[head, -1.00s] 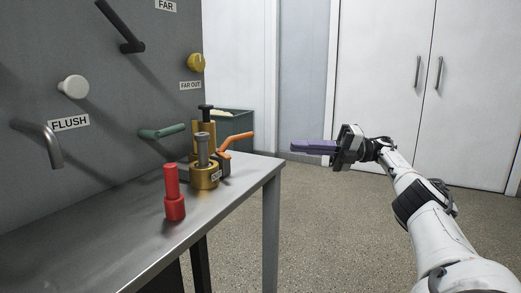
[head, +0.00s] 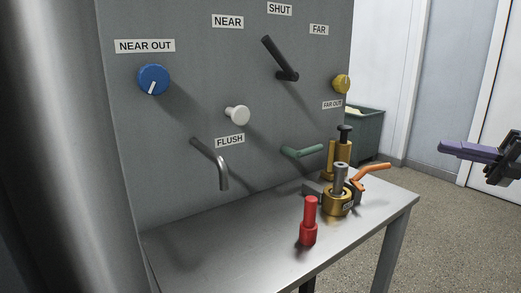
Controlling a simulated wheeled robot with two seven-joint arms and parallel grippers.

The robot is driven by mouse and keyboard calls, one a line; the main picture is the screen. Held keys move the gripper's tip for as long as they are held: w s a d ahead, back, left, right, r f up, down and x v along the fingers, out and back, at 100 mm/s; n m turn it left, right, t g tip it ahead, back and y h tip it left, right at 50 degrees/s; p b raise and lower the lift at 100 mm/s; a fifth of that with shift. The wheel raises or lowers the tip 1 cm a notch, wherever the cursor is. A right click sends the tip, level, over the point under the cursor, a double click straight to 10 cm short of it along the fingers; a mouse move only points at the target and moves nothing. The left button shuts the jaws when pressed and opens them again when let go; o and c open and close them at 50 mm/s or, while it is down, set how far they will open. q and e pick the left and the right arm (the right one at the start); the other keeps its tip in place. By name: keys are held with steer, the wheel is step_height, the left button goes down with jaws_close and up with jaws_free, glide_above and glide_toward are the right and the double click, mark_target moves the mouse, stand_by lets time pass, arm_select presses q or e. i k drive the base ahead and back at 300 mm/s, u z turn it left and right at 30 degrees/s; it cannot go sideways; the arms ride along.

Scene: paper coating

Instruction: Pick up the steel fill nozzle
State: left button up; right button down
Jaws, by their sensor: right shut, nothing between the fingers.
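A grey steel cylinder (head: 340,178) stands upright in a brass collar (head: 338,203) with a small label, on the metal table; it looks like the steel fill nozzle, but I cannot be sure. A bent steel pipe (head: 222,172) also sticks out of the grey panel near the FLUSH label. My right gripper (head: 444,147) is at the right edge, its purple fingers shut and empty, pointing left, well to the right of the table and apart from everything on it. My left gripper is not in view.
A red stepped cylinder (head: 309,224) stands on the table (head: 222,245) in front of the collar. A green bin (head: 369,133) stands beyond. The table's left part is clear.

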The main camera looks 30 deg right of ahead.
mark_target(340, 168)
steer(key=k, duration=1)
